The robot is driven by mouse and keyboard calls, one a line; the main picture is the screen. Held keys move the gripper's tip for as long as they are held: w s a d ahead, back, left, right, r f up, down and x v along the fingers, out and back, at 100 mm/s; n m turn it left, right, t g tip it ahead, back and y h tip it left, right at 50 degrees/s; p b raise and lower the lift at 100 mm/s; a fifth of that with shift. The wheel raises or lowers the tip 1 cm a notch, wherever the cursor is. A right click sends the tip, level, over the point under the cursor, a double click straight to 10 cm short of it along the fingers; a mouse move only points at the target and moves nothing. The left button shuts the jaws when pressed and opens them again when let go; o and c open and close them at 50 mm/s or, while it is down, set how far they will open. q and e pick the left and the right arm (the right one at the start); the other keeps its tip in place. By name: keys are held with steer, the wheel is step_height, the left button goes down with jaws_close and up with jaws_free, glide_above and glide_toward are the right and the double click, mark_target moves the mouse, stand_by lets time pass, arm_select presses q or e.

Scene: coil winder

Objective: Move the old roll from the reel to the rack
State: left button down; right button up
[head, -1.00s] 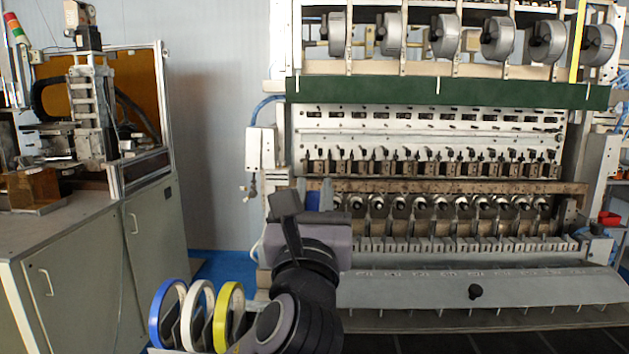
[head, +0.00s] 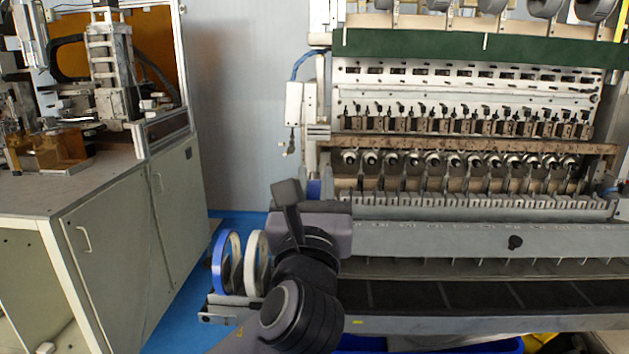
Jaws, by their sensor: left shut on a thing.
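My left gripper (head: 316,192) is in front of the lower left end of the coil winder, seen from behind over my own arm. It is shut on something. A small blue part of the old roll (head: 314,188) shows at its tip; the rest is hidden by the gripper. The rack (head: 222,309) is at the lower left, left of my arm. A blue roll (head: 219,262) and a white roll (head: 252,264) stand upright side by side on it. My arm covers the rack's right part. The reel cannot be made out. My right gripper is not in view.
The coil winder (head: 430,238) fills the right side, with a long sloping front panel and a dark tray below. A grey cabinet (head: 130,225) with a machine on top stands at the left. Blue floor (head: 190,290) lies open between cabinet and rack.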

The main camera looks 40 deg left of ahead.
arm_select(q)
steer(key=shift+w+a+f+b, duration=0.4)
steer(key=shift+w+f+b, duration=0.25)
steer(key=shift+b, duration=0.25)
steer(key=shift+w+a+f+b, duration=0.4)
steer(key=shift+w+f+b, duration=0.25)
steer(key=shift+b, duration=0.2)
steer(key=shift+w+a+f+b, duration=0.4)
steer(key=shift+w+f+b, duration=0.25)
steer(key=shift+b, duration=0.25)
steer(key=shift+w+a+f+b, duration=0.15)
steer(key=shift+w+a+b, duration=0.05)
steer(key=shift+w+b, duration=0.2)
steer(key=shift+w+a, duration=0.15)
steer(key=shift+p, duration=0.35)
steer(key=shift+f, duration=0.25)
steer(key=shift+f, duration=0.4)
steer(key=shift+p, duration=0.35)
steer(key=shift+f, duration=0.1)
